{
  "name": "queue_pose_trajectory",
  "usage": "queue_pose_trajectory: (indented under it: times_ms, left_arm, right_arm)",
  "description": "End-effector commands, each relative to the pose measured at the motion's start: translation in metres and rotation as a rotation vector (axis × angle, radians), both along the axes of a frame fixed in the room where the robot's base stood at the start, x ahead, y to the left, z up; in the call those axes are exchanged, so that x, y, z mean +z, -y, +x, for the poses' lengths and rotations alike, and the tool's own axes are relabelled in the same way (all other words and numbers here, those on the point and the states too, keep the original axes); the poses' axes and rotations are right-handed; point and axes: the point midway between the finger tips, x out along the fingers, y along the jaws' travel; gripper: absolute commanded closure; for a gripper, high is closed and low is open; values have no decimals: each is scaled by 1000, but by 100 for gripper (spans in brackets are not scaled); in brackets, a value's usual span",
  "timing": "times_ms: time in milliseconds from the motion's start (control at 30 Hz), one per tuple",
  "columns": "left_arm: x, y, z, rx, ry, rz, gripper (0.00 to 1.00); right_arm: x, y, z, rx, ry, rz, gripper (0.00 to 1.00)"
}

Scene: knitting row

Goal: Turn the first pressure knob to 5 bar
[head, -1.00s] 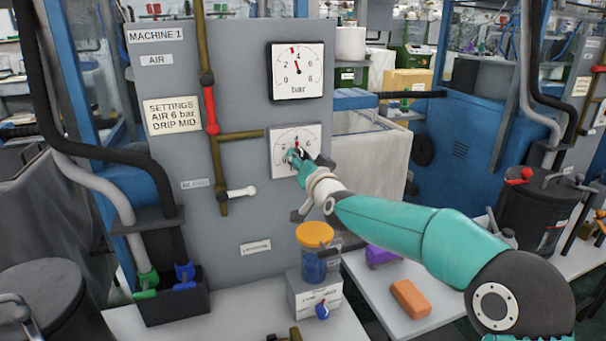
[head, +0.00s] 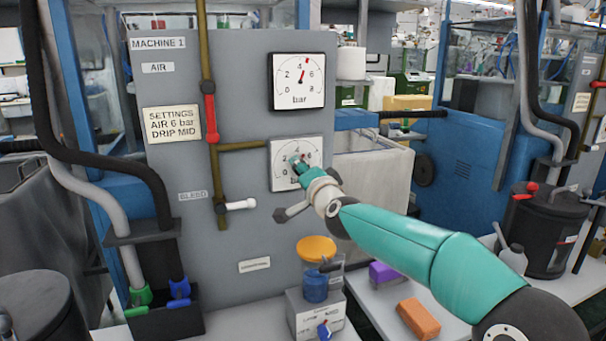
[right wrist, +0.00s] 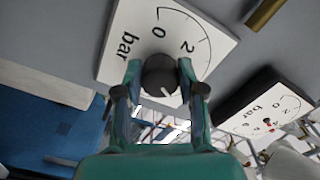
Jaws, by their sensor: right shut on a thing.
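The lower square white dial plate (head: 278,180) is on the grey panel of machine 1, marked in bar. Its dark round knob (right wrist: 160,75) shows in the right wrist view, with a white pointer line. My right gripper (head: 298,163) is shut on this knob, one finger on each side, and hides part of the dial in the head view. The upper gauge (head: 285,101) has a needle between 4 and 6, near 5; this gauge also shows in the right wrist view (right wrist: 245,122). My left gripper is in neither view.
A settings sign (head: 171,123) reads air 6 bar. Left of the dials runs a brass pipe (head: 213,165) with a red lever (head: 211,118) and a white bleed lever (head: 240,205). Below stands a jar with an orange lid (head: 316,248); an orange block (head: 418,319) lies on the bench.

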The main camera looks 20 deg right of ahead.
Motion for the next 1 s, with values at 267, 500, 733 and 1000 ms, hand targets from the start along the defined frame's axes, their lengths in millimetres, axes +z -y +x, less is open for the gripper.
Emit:
queue_pose_trajectory:
  times_ms: [267, 500, 733, 1000]
  left_arm:
    - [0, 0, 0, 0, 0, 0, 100]
    - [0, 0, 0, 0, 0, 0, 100]
    - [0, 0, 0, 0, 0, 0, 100]
    - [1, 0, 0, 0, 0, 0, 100]
  right_arm:
    - [-1, 3, 0, -6, 0, 2, 96]
    - [-1, 2, 0, -4, -1, 1, 36]
    - [-1, 1, 0, -1, 0, 0, 36]
    - [1, 2, -15, -1, 0, 0, 36]
